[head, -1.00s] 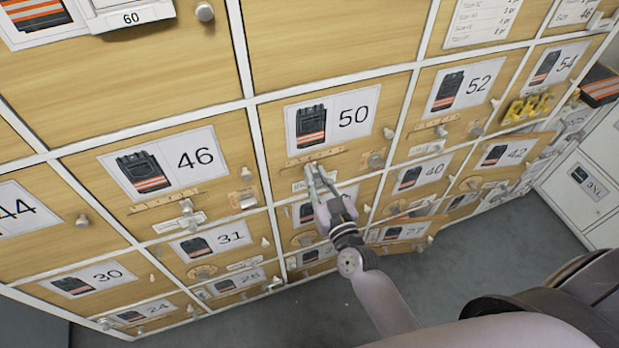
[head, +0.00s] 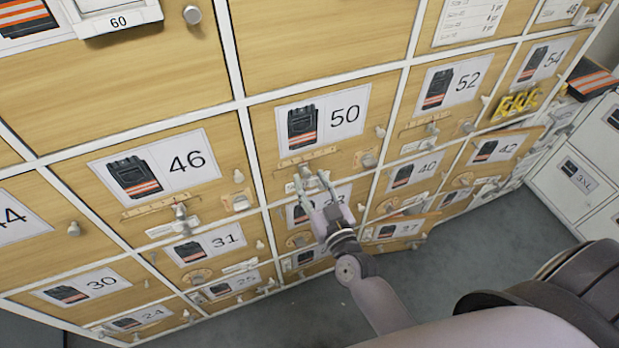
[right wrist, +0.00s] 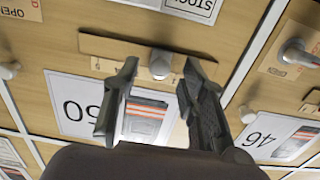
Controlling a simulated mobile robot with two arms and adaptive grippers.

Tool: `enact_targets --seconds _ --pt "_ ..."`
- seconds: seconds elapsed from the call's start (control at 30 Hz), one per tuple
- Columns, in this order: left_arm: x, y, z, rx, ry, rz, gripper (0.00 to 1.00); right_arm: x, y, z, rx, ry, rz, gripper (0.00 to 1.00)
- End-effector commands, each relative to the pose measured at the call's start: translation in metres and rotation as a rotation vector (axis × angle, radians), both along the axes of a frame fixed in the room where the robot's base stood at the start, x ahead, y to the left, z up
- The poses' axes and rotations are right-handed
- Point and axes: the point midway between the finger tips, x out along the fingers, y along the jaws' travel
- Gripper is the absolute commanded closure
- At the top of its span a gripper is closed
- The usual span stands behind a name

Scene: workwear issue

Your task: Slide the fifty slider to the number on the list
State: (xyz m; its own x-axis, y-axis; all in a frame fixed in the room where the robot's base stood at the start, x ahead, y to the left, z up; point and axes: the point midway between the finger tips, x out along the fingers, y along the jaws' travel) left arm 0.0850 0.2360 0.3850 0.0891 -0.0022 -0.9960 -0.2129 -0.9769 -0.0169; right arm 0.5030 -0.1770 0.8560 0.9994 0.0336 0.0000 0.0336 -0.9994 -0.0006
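The fifty locker door (head: 260,120) carries a label (head: 323,117) with a dark, orange-striped garment picture and "50". Below the label is its wooden slider track (head: 308,156), with a pale slider knob (head: 306,171). In the right wrist view the track (right wrist: 100,45) appears upside down, with the knob (right wrist: 160,64) near its middle. My right gripper (head: 311,178) is open at the knob. In the wrist view its fingertips (right wrist: 157,68) stand on either side of the knob, with gaps. A printed list (head: 470,18) hangs at upper right, its text too small to read. My left gripper is out of view.
Neighbouring doors have similar sliders, at 46 (head: 160,208) and 52 (head: 425,124). Grey floor (head: 480,225) is clear below.

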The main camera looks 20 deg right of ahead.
Motion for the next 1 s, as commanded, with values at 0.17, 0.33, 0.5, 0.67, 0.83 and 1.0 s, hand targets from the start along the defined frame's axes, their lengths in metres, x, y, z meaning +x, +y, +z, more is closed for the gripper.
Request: enact_targets --seconds 0.17,0.33,0.5,0.67,0.83,1.0 --pt "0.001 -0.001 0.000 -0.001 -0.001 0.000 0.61 -0.040 -0.001 -0.002 -0.002 0.005 0.003 0.61" --pt "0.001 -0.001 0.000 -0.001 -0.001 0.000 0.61 -0.074 -0.002 -0.001 -0.002 0.005 0.002 0.61" --pt "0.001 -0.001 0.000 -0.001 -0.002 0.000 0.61 -0.096 -0.003 -0.001 -0.001 0.003 0.002 0.61" --pt "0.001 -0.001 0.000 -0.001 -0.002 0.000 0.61 -0.103 -0.003 0.000 -0.001 0.000 0.001 0.61" --pt "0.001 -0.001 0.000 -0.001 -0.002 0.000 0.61 -0.103 -0.003 0.000 -0.001 0.000 0.001 0.61" --pt "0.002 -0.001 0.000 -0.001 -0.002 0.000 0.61 -0.103 -0.003 0.000 -0.001 0.001 0.001 0.61"
